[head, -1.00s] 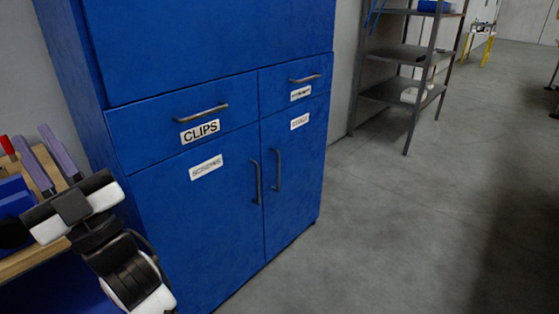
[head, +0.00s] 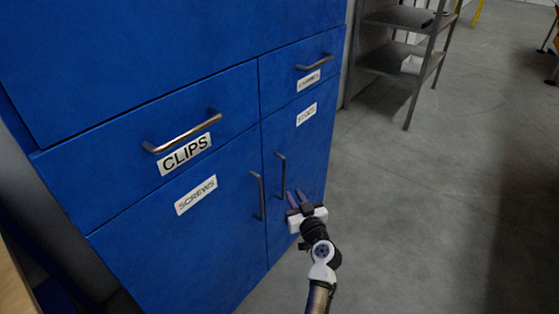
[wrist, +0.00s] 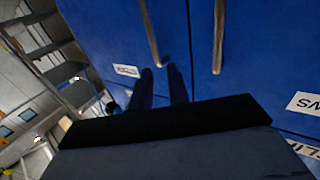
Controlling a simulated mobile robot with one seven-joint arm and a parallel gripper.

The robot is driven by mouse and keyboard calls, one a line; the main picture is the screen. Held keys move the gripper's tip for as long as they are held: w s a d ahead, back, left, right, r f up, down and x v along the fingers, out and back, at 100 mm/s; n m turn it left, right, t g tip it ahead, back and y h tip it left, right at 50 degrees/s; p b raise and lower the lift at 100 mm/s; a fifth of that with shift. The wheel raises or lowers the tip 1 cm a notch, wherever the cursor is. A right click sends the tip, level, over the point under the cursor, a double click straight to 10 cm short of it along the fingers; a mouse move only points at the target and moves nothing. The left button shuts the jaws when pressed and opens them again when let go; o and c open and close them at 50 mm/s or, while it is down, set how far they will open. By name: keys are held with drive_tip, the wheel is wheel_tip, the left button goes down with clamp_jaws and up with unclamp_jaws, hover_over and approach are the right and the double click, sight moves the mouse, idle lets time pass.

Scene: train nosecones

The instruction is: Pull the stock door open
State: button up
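The blue cabinet has two lower doors. The right door (head: 301,150) carries a white label (head: 306,114) too blurred to read surely, and a vertical grey handle (head: 281,175). It looks shut. My gripper (head: 296,193) is beside the lower part of this handle, just right of it in the head view. In the wrist view, the two dark fingers (wrist: 161,75) stand apart with a gap between them. The end of the right door's handle (wrist: 150,30) lines up with that gap, near the fingertips. I cannot tell whether they touch. Nothing is visibly held.
The left door, labelled SCREWS (head: 196,194), has its own handle (head: 258,195) close by. Drawers above have protruding handles, one marked CLIPS (head: 185,153). A grey shelf rack (head: 400,60) stands beyond. Floor (head: 410,220) to the right is clear.

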drive_tip(key=d+f+p+x, duration=0.1)
drive_tip(key=p+x, duration=0.1)
drive_tip(key=x, duration=1.1)
drive_tip(key=shift+w+f, duration=0.25)
drive_tip(key=shift+w, duration=0.2)
clamp_jaws()
